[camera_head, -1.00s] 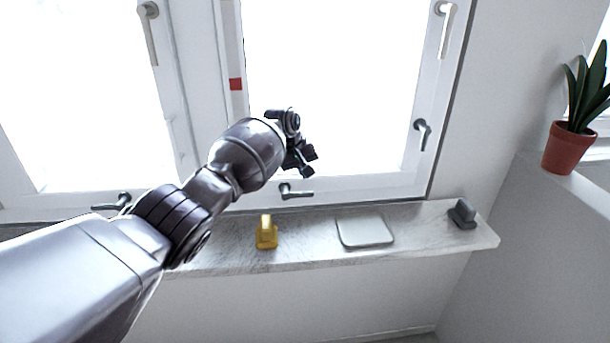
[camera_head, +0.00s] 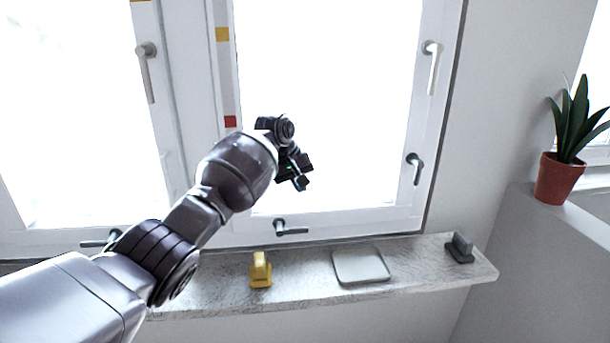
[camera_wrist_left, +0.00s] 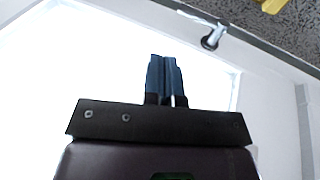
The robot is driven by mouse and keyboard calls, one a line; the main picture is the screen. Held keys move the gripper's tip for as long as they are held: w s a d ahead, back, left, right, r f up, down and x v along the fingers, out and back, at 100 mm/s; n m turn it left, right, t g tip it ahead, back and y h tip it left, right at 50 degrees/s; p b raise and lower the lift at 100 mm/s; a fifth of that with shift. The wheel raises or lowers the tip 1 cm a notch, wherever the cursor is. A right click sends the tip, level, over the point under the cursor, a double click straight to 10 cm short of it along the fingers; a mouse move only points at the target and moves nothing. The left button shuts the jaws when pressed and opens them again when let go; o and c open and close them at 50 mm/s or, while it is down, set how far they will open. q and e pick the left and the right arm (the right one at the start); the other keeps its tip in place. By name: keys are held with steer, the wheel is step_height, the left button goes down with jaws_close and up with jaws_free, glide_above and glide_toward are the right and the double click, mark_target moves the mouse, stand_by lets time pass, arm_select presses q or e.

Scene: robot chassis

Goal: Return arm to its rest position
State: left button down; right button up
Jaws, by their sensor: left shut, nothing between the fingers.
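My left arm (camera_head: 235,172) reaches in from the lower left of the head view, raised in front of the window. Its gripper (camera_head: 302,176) is in front of the pane, above the sill and apart from everything. In the left wrist view the two dark fingers (camera_wrist_left: 164,80) are together with nothing between them. My right gripper is in neither view.
A marble sill (camera_head: 210,292) holds a yellow object (camera_head: 260,270), a pale square plate (camera_head: 360,265) and a dark grey object (camera_head: 460,248). Window handles (camera_head: 290,229) stick out from the frame. A potted plant (camera_head: 558,180) stands on a ledge at right.

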arm_select(q)
steer(key=w+d+r+m+t+h, duration=0.1)
steer(key=w+d+r+m+t, duration=0.25)
steer(key=r+t, duration=0.5)
steer(key=s+a+f+m+t, duration=0.1)
steer(key=s+a+f+t, duration=0.2)
steer(key=s+a+f, duration=0.5)
steer(key=s+a+f+m+t, duration=0.2)
steer(key=s+a+f, duration=0.5)
steer(key=s+f, duration=0.3)
steer(key=s+a+f+n+g+y, duration=0.1)
steer(key=s+a+f, duration=0.4)
steer(key=s+f, duration=0.7)
steer(key=s+a+f+n+g+y+b, duration=0.1)
steer(key=s+a+f+n+g+y, duration=0.1)
steer(key=s+f, duration=1)
steer(key=s+a+g+y, duration=0.1)
steer(key=s+a+g, duration=0.1)
steer(key=s, duration=0.5)
steer(key=shift+a+f+y, duration=0.25)
steer(key=shift+a+y, duration=0.15)
steer(key=shift+a, duration=0.15)
